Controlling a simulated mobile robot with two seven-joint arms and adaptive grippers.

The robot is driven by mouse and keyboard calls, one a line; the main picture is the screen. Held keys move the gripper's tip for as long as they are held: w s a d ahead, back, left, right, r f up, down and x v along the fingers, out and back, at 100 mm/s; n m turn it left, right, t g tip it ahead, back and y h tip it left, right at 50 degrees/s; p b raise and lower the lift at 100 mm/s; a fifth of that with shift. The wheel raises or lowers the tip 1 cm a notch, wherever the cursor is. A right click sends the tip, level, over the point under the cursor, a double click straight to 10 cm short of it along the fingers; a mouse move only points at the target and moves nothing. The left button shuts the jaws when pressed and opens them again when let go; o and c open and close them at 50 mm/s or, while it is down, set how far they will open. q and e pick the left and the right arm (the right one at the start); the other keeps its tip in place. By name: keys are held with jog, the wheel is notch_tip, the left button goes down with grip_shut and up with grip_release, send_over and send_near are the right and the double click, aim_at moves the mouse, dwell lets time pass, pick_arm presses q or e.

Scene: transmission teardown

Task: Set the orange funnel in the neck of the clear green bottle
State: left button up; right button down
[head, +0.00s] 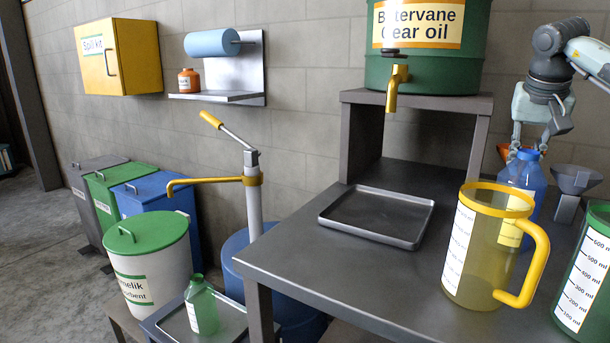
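The clear green bottle (202,308) stands upright on a tray at the lower left, with its neck open and empty. A small part of an orange thing, apparently the orange funnel (503,152), shows at the right, mostly hidden behind my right gripper and a blue bottle. My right gripper (530,150) points down there with its fingers apart, one in front of the orange edge. The blue bottle's neck overlaps the space between the fingertips, so I cannot tell whether they touch the funnel. My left gripper is not in view.
The blue bottle (535,180), a grey funnel (576,178), a yellow-handled jug (462,250) and a green measuring jug (585,280) crowd the bench's right side. An empty tray (378,240) lies below the drum's tap (396,85). A pump (253,190) stands near the green bottle.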

jog(key=shift+a, duration=0.1)
jog(key=r, duration=0.4)
jog(key=shift+w+d+r+p, duration=0.15)
jog(key=shift+w+d+p, duration=0.05)
jog(key=shift+w+p, duration=0.2)
notch_tip(320, 180, up, 4)
jog(key=shift+f, duration=0.15)
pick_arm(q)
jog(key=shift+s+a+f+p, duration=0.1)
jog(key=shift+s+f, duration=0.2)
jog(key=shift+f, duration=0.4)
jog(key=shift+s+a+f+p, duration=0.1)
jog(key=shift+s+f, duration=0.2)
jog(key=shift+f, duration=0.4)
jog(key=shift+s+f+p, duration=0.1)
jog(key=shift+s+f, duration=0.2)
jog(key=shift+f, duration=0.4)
pick_arm(e)
jog(key=shift+r, duration=0.7)
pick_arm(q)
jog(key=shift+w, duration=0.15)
